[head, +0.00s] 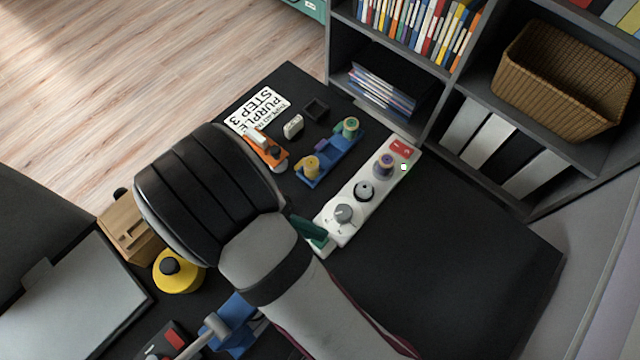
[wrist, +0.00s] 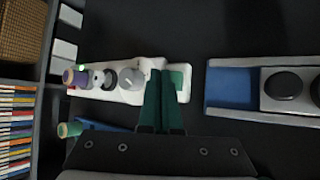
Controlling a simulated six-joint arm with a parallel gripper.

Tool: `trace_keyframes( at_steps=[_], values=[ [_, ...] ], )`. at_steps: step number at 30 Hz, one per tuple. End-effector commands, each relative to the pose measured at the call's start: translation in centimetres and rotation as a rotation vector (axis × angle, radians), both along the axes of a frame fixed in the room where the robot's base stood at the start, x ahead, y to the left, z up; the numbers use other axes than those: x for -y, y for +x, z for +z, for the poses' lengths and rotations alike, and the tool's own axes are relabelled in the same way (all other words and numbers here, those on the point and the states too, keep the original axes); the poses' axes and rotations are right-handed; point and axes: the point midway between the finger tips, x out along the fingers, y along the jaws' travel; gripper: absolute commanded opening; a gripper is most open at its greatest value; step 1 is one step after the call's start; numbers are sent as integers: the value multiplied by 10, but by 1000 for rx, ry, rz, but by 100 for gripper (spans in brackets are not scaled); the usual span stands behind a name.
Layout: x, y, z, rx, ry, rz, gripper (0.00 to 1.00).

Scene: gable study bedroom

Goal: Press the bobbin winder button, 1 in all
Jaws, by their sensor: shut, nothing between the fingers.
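A long white unit (head: 333,243) lies on the black desk, apparently the bobbin winder. It carries a purple spool (head: 384,163), a round black button-like piece (head: 364,191) and a grey dial (head: 344,213). A small green light (head: 403,167) and a red label (head: 401,147) are at its far end. In the wrist view the white unit (wrist: 131,96) runs left from my fingertips. My gripper (wrist: 159,72) is shut and empty, its dark green fingers together over the unit's near end, beside the dial. In the head view my gripper (head: 312,233) is partly hidden by my arm.
A blue holder (head: 328,170) with spools lies beside the unit. An orange-and-white tool (head: 267,152), a printed card (head: 258,108) and a yellow container (head: 178,271) are nearby. A shelf (head: 420,125) borders the desk's far side. The desk right of the unit is clear.

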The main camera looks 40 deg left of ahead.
Motion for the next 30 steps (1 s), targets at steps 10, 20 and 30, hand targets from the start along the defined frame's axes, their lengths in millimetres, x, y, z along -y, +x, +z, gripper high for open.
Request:
trace_keyframes(
  at_steps=[10, 20, 30],
  values=[
    [0, 0, 0, 0, 0, 0, 0],
    [0, 0, 0, 0, 0, 0, 0],
    [0, 0, -9, 0, 0, 0, 0]
  ],
)
